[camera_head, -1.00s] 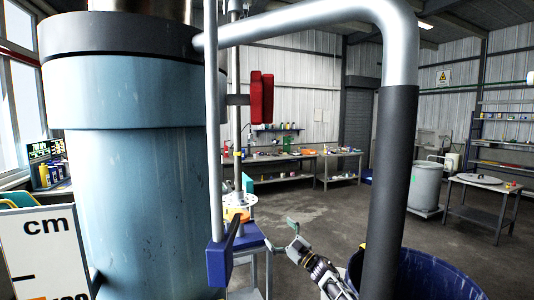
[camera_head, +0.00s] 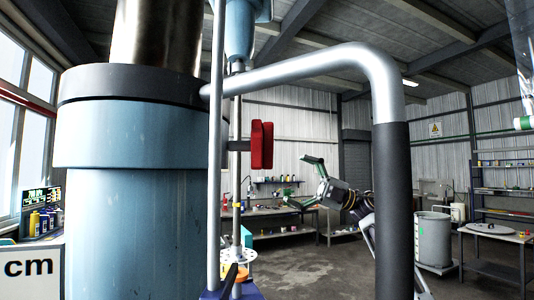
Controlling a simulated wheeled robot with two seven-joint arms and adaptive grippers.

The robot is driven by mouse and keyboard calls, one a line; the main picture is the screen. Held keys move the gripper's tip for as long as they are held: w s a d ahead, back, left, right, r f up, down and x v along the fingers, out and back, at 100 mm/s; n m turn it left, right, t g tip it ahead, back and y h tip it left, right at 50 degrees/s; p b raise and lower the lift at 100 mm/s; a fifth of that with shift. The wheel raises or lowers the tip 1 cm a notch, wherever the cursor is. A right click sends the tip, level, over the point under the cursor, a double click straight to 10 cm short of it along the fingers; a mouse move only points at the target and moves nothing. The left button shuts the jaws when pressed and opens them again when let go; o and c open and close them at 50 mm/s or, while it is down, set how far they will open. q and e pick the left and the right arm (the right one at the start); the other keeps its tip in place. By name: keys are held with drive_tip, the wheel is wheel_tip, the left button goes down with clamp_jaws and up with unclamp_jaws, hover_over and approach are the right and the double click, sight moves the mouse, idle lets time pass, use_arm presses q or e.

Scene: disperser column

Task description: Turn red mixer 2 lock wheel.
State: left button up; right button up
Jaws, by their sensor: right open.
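The red lock wheel (camera_head: 262,145) is seen nearly edge-on, on a dark stub at the column's thin upright rods, right of the big blue cylinder. My right gripper (camera_head: 300,182) is open and empty, with green-tipped fingers pointing left. In the picture it is to the right of and slightly below the wheel, apart from it. Part of my right arm is hidden behind the dark vertical pipe. My left gripper is not in view.
A large blue cylinder (camera_head: 125,215) fills the left. A thick pipe (camera_head: 393,200) bends over and drops down on the right. Benches with small items (camera_head: 275,215) stand behind. A grey bin (camera_head: 433,240) and a table (camera_head: 495,234) are at right.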

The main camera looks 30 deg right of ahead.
drive_tip(key=s+a+r+n+g+h, duration=0.25)
drive_tip(key=s+r, duration=0.25)
drive_tip(key=s, duration=0.3)
drive_tip(key=n+t+h+b, duration=0.1)
drive_tip(key=t+h+b, duration=0.1)
approach(267, 151)
drive_tip(key=v, duration=0.4)
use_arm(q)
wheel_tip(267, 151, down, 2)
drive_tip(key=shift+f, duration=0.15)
use_arm(e)
drive_tip(key=shift+w+r+g, duration=0.1)
drive_tip(key=shift+r+g, duration=0.15)
drive_tip(key=shift+r, duration=0.25)
drive_tip(key=shift+w+a, duration=0.1)
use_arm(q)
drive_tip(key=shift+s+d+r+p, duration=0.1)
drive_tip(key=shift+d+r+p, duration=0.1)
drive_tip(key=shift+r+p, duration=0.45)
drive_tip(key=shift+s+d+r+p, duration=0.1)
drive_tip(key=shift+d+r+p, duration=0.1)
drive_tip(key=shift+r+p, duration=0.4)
use_arm(e)
drive_tip(key=shift+x, duration=6.85)
drive_tip(key=c, duration=0.7)
